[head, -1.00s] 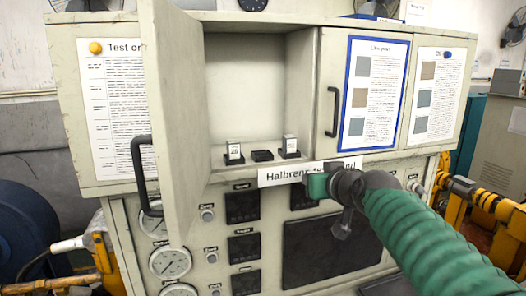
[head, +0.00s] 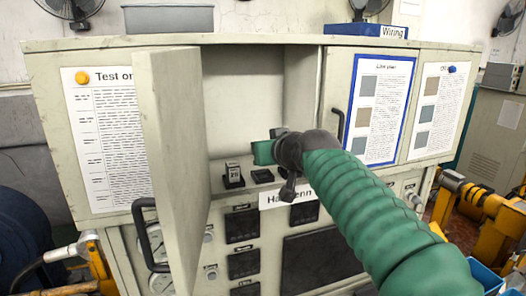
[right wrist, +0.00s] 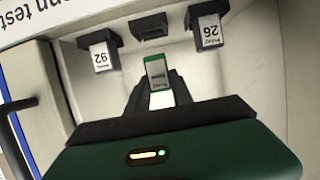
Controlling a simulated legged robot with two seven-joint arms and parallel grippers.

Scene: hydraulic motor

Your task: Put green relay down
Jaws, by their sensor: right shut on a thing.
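The green relay (right wrist: 157,70), with a grey label face, is held between the fingers of my right gripper (right wrist: 158,92) in the right wrist view. An empty black socket (right wrist: 149,30) lies just beyond the relay, apart from it. In the head view the empty socket (head: 262,176) is on the cabinet shelf, and my right gripper's green body (head: 263,152) is above and in front of it. The fingers and the green relay are hidden in the head view. My left gripper is not in view.
White relays sit in sockets on both sides of the empty one: one (right wrist: 102,56) left and one marked 26 (right wrist: 209,31) right in the wrist view. The open cabinet door (head: 170,160) stands left of the opening. A closed door (head: 372,110) is to the right.

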